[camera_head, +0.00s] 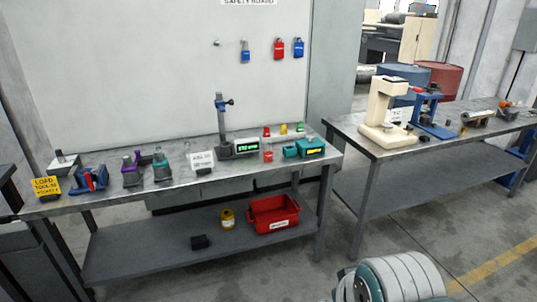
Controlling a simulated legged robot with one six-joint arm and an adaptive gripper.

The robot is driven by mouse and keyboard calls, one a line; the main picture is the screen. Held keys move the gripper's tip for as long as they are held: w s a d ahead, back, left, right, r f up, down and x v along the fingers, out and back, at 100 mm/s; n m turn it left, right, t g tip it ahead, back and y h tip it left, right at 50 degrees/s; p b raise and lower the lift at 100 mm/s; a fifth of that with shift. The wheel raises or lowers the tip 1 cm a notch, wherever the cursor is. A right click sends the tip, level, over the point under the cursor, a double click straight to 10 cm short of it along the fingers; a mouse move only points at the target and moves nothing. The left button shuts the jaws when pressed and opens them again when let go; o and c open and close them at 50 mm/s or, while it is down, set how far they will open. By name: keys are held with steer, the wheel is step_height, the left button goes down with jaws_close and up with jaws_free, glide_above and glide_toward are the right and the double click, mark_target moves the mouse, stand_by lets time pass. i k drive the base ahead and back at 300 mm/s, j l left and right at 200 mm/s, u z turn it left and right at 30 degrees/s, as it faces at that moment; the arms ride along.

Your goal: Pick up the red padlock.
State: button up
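The red padlock (279,48) hangs on the white wall board (150,60) above the back of the left workbench. A blue padlock (298,48) hangs close to its right, and another blue padlock (245,53) hangs to its left. A bare peg (216,43) shows further left. A rounded grey part of my own arm shows at the bottom right, well below and apart from the red padlock. My gripper's fingers are not in view.
The left workbench (228,178) stands below the board and carries a tall stand (222,125), a teal device (305,148) and small tools. A red bin (273,214) sits on its shelf. A right bench (352,137) holds a cream machine (388,115). Bare floor lies in front.

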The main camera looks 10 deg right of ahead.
mark_target(267, 156)
steer(key=i+l, duration=0.15)
steer(key=i, duration=1.1)
steer(key=i+l+z, duration=0.15)
steer(key=i, duration=1.1)
